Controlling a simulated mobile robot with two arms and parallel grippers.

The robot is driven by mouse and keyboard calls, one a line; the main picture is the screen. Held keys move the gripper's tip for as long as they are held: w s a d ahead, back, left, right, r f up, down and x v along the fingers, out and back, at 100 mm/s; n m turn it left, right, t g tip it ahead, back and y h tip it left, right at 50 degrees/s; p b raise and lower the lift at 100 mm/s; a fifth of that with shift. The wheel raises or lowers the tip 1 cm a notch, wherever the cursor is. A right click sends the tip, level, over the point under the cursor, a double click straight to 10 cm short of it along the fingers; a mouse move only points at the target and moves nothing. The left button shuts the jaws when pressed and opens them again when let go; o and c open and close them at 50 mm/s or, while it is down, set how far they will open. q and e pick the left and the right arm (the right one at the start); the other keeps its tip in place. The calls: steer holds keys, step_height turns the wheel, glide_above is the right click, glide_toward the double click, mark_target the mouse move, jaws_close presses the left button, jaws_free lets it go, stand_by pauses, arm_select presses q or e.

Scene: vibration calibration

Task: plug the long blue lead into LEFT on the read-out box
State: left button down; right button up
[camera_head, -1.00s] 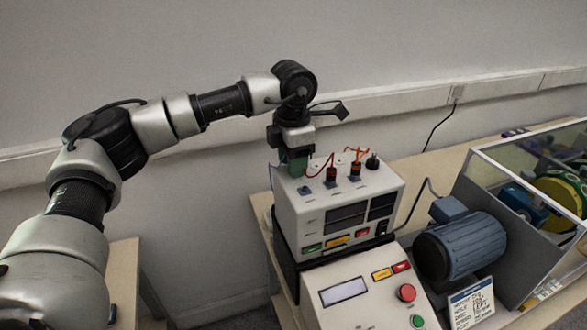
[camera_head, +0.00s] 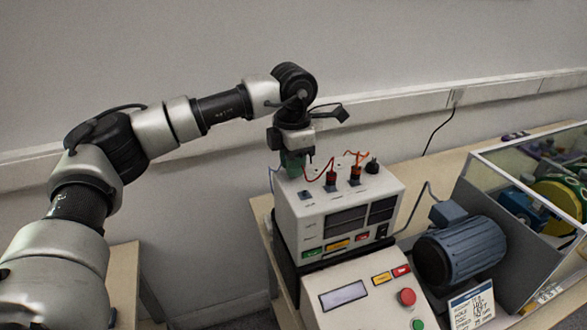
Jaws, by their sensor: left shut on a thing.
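The read-out box (camera_head: 300,222) is a pale cabinet with dark displays on its front and sockets and leads on its sloping top. My left gripper (camera_head: 293,168), with greenish fingers, is at the back left corner of its top, pointing down. It is shut on the blue lead, whose thin pale-blue wire (camera_head: 270,178) hangs beside the box's left edge. The plug end is hidden by the fingers, so I cannot tell whether it touches a socket. A small blue socket or plug (camera_head: 305,194) shows just in front. The LEFT label is too small to read. My right gripper is out of view.
Red and orange leads with dark plugs (camera_head: 331,180) stand on the box top, close right of my gripper, beside a black knob (camera_head: 372,166). A control panel (camera_head: 365,300) is in front. A blue motor (camera_head: 462,250) and a clear-sided guard (camera_head: 500,165) are at right.

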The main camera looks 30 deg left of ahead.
arm_select(q)
steer(key=shift+r, duration=0.1)
stand_by(0.3)
steer(key=shift+r+p, duration=1.15)
steer(key=shift+r, duration=0.6)
steer(key=shift+s+d+r, duration=0.1)
steer(key=shift+s+d, duration=0.5)
steer(key=shift+d, duration=0.05)
steer(key=s+d, duration=0.1)
steer(key=d, duration=0.1)
steer(key=s+d+r, duration=0.1)
steer(key=s, duration=0.1)
steer(key=shift+s+d+b, duration=0.15)
steer(key=shift+d+b, duration=0.15)
steer(key=shift+d, duration=0.05)
steer(key=shift+f+b, duration=0.6)
steer(key=shift+f, duration=0.1)
steer(key=shift+f+b, duration=0.75)
steer(key=shift+f, duration=0.2)
